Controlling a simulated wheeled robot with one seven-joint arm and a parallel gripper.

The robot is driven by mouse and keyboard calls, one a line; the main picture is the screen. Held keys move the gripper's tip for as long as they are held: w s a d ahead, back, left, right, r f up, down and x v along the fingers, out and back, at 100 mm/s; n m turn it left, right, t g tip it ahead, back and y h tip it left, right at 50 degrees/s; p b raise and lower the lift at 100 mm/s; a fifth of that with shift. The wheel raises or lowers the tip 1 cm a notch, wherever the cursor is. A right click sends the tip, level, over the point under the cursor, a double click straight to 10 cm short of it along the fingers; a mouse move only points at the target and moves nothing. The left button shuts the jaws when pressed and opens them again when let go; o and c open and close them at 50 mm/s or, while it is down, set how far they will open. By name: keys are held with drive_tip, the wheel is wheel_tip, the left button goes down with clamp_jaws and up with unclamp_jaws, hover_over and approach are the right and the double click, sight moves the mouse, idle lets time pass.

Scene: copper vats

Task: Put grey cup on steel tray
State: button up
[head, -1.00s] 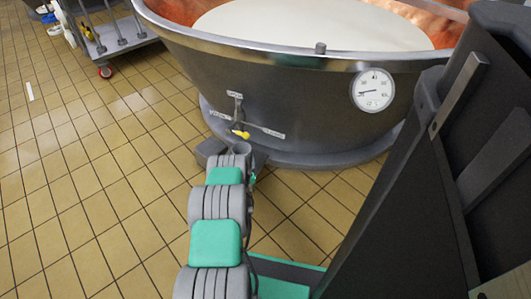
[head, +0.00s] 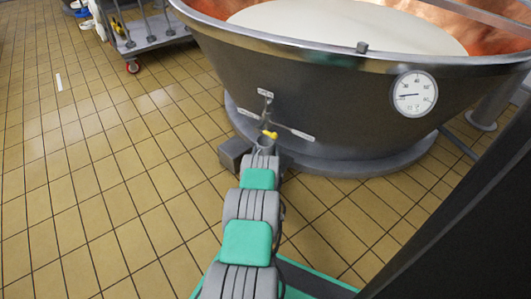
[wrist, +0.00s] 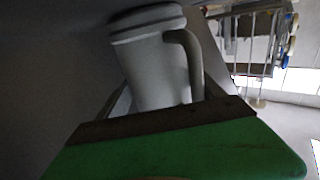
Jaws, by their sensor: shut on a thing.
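The grey cup (wrist: 150,75) fills the upper middle of the wrist view, its rounded end up and its curved handle on the right. My gripper (wrist: 162,103) is shut on the cup; its fingers show at the cup's sides, and the green and dark hand hides the near end. In the head view my arm reaches forward to the foot of the big vat, and I cannot make out the cup clearly there. I cannot pick out a steel tray in either view.
A big copper-lined vat (head: 330,100) of white liquid stands ahead, with a yellow-tipped valve (head: 270,134) and a round gauge (head: 414,95) on its front. A wheeled trolley (head: 150,40) stands at the far left. The tiled floor (head: 110,180) on the left is clear.

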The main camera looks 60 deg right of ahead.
drive_tip(key=shift+s+d, duration=0.15)
drive_tip(key=shift+s, duration=0.25)
drive_tip(key=o, duration=1.8)
drive_tip(key=shift+r, duration=0.1)
drive_tip(key=shift+p+v, duration=3.55)
drive_tip(key=shift+v, duration=2.45)
drive_tip(key=shift+w, duration=0.15)
